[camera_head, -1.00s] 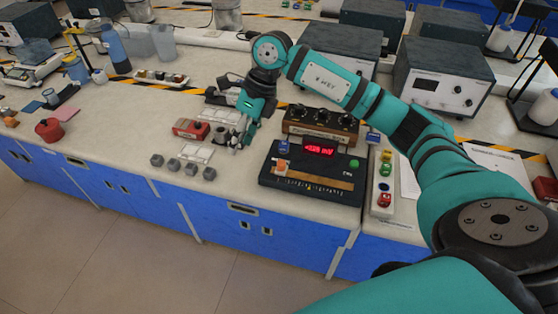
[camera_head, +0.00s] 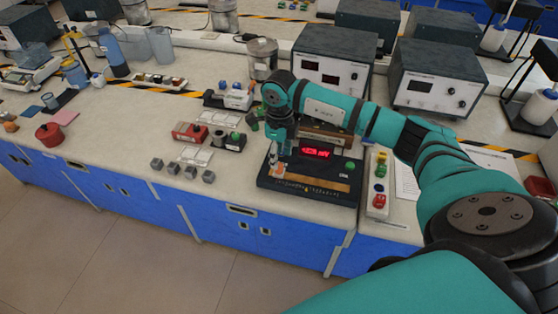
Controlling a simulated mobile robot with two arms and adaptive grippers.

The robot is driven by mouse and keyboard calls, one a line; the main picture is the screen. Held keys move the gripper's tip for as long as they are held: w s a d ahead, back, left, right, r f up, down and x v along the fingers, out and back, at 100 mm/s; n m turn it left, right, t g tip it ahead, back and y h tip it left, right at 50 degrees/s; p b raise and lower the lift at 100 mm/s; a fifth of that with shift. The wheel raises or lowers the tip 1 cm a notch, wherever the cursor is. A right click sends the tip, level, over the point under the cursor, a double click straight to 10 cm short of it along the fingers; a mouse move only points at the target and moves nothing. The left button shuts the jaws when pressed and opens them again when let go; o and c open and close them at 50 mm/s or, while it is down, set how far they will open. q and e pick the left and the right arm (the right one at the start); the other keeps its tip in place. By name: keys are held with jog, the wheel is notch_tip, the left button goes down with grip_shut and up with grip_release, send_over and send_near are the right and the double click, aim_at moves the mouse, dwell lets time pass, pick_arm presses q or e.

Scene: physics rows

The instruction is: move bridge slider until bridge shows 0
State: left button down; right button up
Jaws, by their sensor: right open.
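The bridge (camera_head: 318,196) is a black box on the bench with a red lit display (camera_head: 316,153), a green knob and a tan slider track (camera_head: 318,182) along its front. The display digits are too small to read surely. My right gripper (camera_head: 277,169) points down over the left end of the bridge. Its fingers are open around or just above the slider, a small orange and white part (camera_head: 278,171); I cannot tell whether they touch it. My arm hides part of the box behind the bridge. My left gripper is not in view.
A strip with coloured buttons (camera_head: 378,186) stands right of the bridge. Several small grey cubes (camera_head: 190,172) and a red device (camera_head: 188,133) lie to the left. Large instruments (camera_head: 333,62) stand behind. The bench front edge is close.

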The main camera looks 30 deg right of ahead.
aim_at(279, 169)
jog(key=shift+f, duration=2.05)
jog(key=shift+c, duration=0.4)
grip_shut()
